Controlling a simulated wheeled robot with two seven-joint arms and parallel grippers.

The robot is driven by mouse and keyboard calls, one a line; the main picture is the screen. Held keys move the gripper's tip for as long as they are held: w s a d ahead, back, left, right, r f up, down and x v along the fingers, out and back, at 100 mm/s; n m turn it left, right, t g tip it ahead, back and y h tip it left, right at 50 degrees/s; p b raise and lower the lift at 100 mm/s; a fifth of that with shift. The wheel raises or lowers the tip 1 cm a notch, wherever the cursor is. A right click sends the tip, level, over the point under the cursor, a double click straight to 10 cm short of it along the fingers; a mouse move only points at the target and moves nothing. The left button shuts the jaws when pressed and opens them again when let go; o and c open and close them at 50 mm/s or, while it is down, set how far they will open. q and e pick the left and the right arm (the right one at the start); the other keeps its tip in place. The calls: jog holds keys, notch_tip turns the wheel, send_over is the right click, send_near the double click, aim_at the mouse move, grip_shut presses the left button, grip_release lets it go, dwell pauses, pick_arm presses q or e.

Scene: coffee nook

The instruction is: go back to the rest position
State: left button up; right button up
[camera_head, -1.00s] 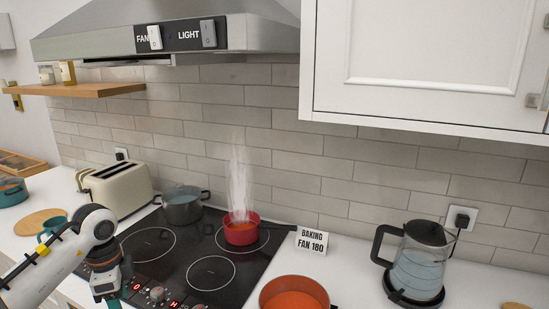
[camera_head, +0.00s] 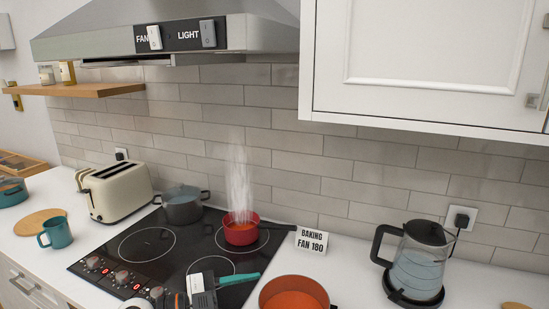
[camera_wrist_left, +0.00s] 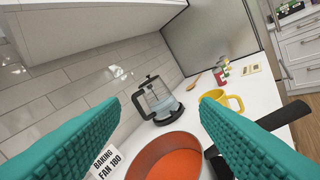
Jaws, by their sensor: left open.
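My left gripper (camera_head: 232,281) is low over the front right of the hob in the head view, left of the orange pan (camera_head: 292,299). One teal finger shows there, pointing right. In the left wrist view, the left gripper (camera_wrist_left: 160,99) has its two teal fingers spread wide apart with nothing between them. Beyond the fingers are the kettle (camera_wrist_left: 158,101) and the orange pan (camera_wrist_left: 160,160). My right gripper is not in view.
A red pot (camera_head: 240,232) steams on the hob (camera_head: 180,257) beside a grey pot (camera_head: 182,207). A toaster (camera_head: 118,190), a teal mug (camera_head: 57,233), a sign (camera_head: 311,241) and the kettle (camera_head: 418,266) stand on the counter. A yellow mug (camera_wrist_left: 222,97) shows in the left wrist view.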

pick_arm(q)
jog(key=w+a+r+n+t+y, duration=0.2)
jog(key=a+n+t+y, duration=0.6)
jog(key=n+t, duration=0.65)
jog(key=s+a+f+n+g+y, duration=0.4)
jog(key=a+f+n+y, duration=0.2)
jog(key=a+f+y, duration=0.35)
jog(key=s+d+f+m+g, duration=0.1)
jog(key=s+f+g, duration=0.6)
jog(key=s, duration=0.4)
jog(key=s+d+f+m+g, duration=0.1)
jog(key=s+f+g, duration=0.4)
jog(key=s+f, duration=0.45)
notch_tip(320, 180, down, 26)
jog(key=s+g, duration=0.2)
jog(key=s, duration=0.1)
jog(key=s+a+f, duration=0.3)
jog(key=s+f, duration=1.2)
jog(key=f, duration=0.1)
jog(key=shift+s+a+g, duration=0.15)
jog(key=shift+s+g, duration=0.2)
jog(key=shift+s, duration=0.05)
